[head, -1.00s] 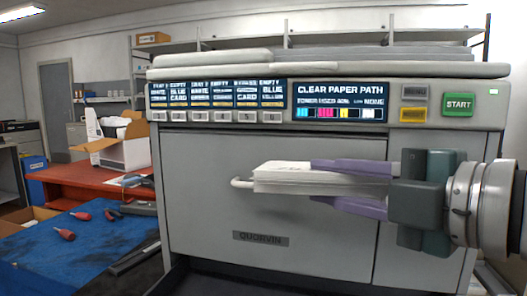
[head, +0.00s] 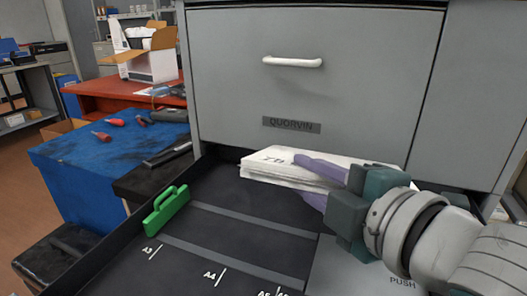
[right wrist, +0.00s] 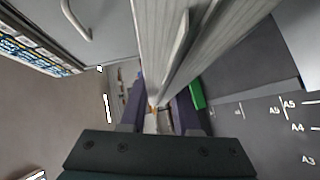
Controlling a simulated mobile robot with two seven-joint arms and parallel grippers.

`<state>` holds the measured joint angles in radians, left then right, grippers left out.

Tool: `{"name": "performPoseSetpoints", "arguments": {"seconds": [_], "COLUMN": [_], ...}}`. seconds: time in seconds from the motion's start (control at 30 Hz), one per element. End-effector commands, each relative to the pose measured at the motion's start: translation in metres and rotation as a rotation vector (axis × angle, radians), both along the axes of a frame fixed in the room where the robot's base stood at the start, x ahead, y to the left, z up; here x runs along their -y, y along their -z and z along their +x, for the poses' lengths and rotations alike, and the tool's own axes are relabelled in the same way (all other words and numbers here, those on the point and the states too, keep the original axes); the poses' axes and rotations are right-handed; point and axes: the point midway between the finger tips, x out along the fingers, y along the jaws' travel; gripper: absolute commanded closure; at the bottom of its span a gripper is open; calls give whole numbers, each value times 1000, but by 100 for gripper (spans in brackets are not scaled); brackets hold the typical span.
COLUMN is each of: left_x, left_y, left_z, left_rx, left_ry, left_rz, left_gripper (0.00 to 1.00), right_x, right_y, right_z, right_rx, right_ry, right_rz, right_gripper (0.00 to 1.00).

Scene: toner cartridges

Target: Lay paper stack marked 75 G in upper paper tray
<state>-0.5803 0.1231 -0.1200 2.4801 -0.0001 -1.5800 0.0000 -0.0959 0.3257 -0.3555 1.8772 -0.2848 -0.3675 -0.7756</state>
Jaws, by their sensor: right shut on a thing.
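A white paper stack (head: 285,168) with partly hidden dark marking on top is held over the far part of an open dark paper tray (head: 230,211). My right gripper (head: 318,182) is shut on the stack, its purple fingers above and below the right end. In the right wrist view the stack (right wrist: 180,45) runs away from the fingers, seen edge-on. Whether it touches the tray floor I cannot tell. A green guide (head: 167,212) stands at the tray's left; it also shows in the right wrist view (right wrist: 197,92). My left gripper is out of view.
The grey printer front (head: 350,90) with a white handle (head: 292,62) rises behind the tray. A blue-topped bench (head: 80,150) with red-handled tools is at left. The tray has size marks such as A3 and A4, and its near middle is bare.

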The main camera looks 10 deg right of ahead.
Motion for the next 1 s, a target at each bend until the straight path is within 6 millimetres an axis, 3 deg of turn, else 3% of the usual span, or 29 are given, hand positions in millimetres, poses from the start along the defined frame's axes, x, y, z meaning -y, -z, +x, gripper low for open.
{"name": "performPoseSetpoints", "arguments": {"seconds": [0.47,0.7,1.0], "left_x": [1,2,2], "left_y": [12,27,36], "left_z": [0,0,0], "left_rx": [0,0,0], "left_ry": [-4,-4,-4], "left_rz": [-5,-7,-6], "left_gripper": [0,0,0], "right_x": [7,6,6], "right_y": [37,59,73], "right_z": [10,9,10], "right_rx": [-148,-147,-145], "right_ry": [-1,-1,-1], "right_rz": [101,101,102], "right_gripper": [100,100,100]}}
